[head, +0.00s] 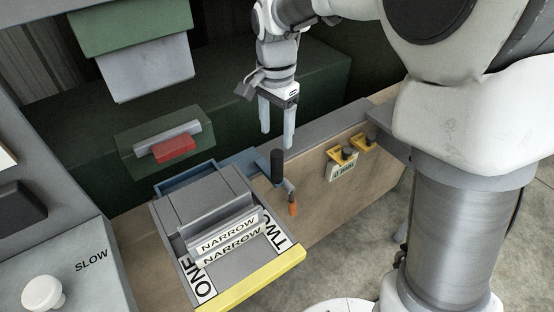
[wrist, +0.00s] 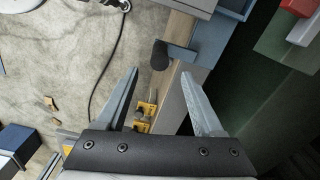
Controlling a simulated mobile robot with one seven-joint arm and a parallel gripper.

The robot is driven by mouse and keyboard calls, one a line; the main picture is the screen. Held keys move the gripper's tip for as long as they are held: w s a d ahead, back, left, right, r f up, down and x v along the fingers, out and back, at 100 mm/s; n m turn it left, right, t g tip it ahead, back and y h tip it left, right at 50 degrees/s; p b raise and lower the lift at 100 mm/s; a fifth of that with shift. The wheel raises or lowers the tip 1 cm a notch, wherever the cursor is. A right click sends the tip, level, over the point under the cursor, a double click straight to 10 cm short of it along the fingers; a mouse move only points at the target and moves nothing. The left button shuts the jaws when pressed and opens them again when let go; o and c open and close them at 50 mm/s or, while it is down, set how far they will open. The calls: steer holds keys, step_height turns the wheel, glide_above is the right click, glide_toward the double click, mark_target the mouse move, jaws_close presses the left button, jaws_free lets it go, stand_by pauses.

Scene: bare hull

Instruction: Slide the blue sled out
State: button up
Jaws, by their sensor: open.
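The blue sled (head: 172,184) shows as blue edging behind and beside a grey block, with a blue arm reaching right to an upright black grip (head: 277,166). The rest of the sled is hidden under the block. In the wrist view the blue arm (wrist: 181,53) and the black grip (wrist: 159,55) lie just beyond my fingertips. My gripper (head: 277,140) points down, open and empty. In the head view its fingertips appear just above the grip; in the wrist view the grip lies ahead of the gap (wrist: 160,75), apart from the fingers.
A grey tray with a yellow front edge (head: 262,283) bears "ONE", "TWO" and "NARROW" labels. An orange-handled lever (head: 292,207) hangs beside the black grip. Yellow brackets (head: 342,157) sit on the wooden side. A red block (head: 174,149) is on the green panel. Open floor (head: 340,240) lies at the front right.

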mark_target(277, 170)
step_height(277, 170, down, 14)
steer(key=shift+r+b, duration=0.25)
steer(key=shift+b, duration=0.6)
steer(key=shift+c, duration=0.2)
jaws_close()
steer(key=shift+r, duration=0.1)
stand_by(0.6)
